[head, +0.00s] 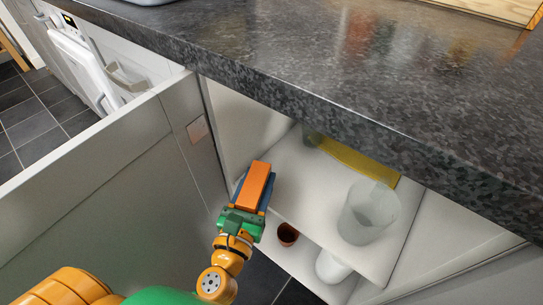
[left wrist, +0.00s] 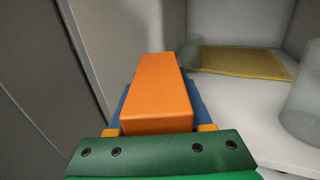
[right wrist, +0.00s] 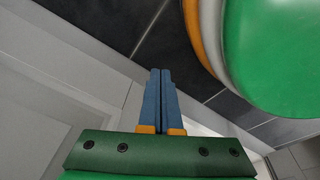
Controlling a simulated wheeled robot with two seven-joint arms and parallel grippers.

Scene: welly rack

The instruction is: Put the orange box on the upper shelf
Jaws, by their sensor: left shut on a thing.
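An orange box (head: 257,184) is held between the blue fingers of my left gripper (head: 253,194), at the left side of the open cupboard. The box also shows in the left wrist view (left wrist: 157,95), pointing away from the gripper. The white upper shelf (head: 305,185) lies just to the right of the box. I cannot tell whether the box touches the shelf or is over its edge. My right gripper (right wrist: 160,75) shows only in the right wrist view, with its blue fingers together and nothing visible between them.
A clear glass container (head: 368,212) stands at the right front of the upper shelf. A yellow flat piece (head: 350,160) lies at the back. The lower shelf holds a brown cup (head: 288,234) and a white object (head: 332,267). The dark worktop (head: 300,65) overhangs; a cupboard door (head: 110,190) is at left.

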